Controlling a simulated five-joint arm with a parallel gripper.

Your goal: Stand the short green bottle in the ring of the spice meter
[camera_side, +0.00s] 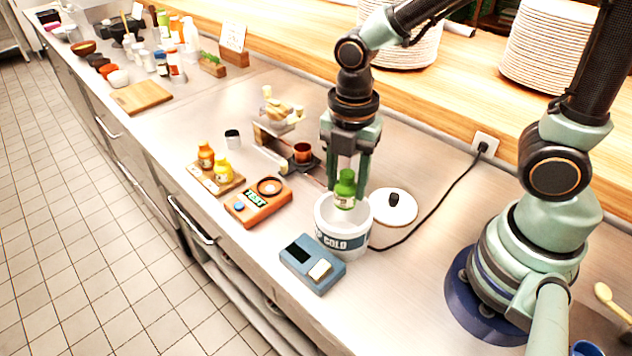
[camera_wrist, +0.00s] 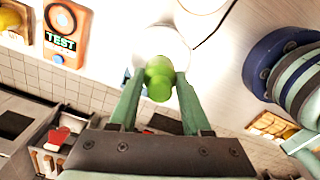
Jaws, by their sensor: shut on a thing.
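The short green bottle (camera_side: 345,190) is upright between the fingers of my gripper (camera_side: 348,178), which is shut on it. It hangs over the mouth of the white pot marked COLD (camera_side: 343,238), its lower end at about the rim; I cannot tell how far inside it is. The wrist view shows the bottle (camera_wrist: 158,80) between my fingertips (camera_wrist: 158,84). In the wrist view the meter (camera_wrist: 62,38) reads TEST, at upper left.
A blue-grey device (camera_side: 312,264) stands in front of the pot, and a white lid (camera_side: 393,208) lies behind it. A balance with a copper cup (camera_side: 303,152) stands behind. A black cable (camera_side: 440,217) crosses the right.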

